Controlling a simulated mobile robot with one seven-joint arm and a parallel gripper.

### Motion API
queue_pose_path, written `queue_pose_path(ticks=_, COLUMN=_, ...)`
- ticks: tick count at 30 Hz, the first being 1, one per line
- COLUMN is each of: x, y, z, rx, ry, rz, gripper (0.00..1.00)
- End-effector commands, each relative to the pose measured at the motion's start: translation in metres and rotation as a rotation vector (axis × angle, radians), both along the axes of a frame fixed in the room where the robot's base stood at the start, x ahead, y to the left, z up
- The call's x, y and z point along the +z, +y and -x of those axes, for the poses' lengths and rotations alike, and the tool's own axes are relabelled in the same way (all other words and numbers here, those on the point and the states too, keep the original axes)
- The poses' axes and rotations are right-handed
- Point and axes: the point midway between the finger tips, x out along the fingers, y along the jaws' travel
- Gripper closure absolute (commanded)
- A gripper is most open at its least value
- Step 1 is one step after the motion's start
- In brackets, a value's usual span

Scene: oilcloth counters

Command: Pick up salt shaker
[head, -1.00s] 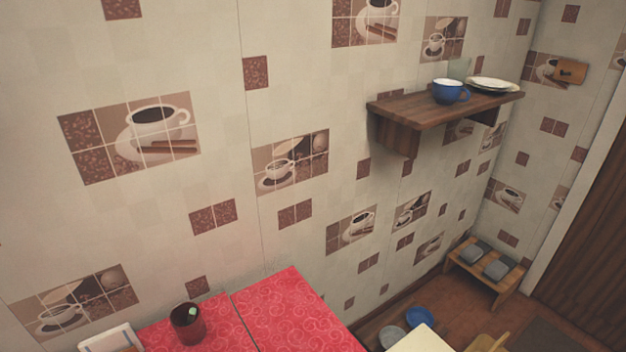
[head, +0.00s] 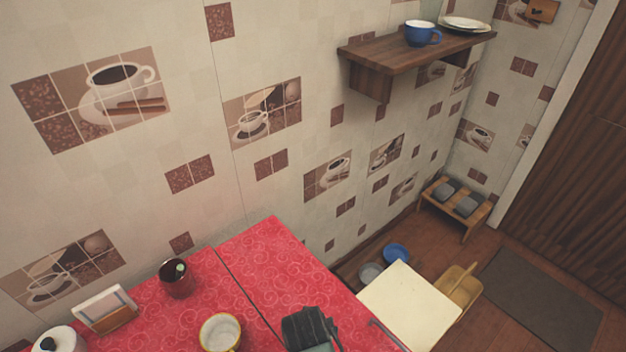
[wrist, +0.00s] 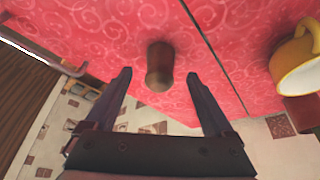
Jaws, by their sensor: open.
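A small brown, wood-like cylinder with a darker top, which looks like the salt shaker (wrist: 160,66), stands on the red patterned cloth in the wrist view. My gripper (wrist: 158,76) is open, with one finger on each side of the shaker's line of sight. No contact shows, and I cannot tell the height gap between fingertips and shaker. In the head view a dark part of my arm (head: 310,326) is at the bottom edge; the shaker is not visible there.
A yellow mug (head: 220,332) stands left of my arm; it also shows in the wrist view (wrist: 296,62). A dark red cup (head: 177,278), a napkin holder (head: 106,308) and a white lidded pot (head: 60,340) stand farther left. A seam crosses the red counter (head: 270,250).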

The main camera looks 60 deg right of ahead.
Motion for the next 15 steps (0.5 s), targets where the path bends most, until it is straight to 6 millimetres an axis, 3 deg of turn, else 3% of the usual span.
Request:
queue_pose_path(ticks=9, x=-0.034, y=-0.017, z=-0.008, rx=-0.001, ry=0.0, rz=-0.001, gripper=0.13)
queue_pose_path(ticks=15, x=-0.039, y=-0.019, z=-0.009, rx=0.0, ry=-0.001, rz=0.0, gripper=0.13)
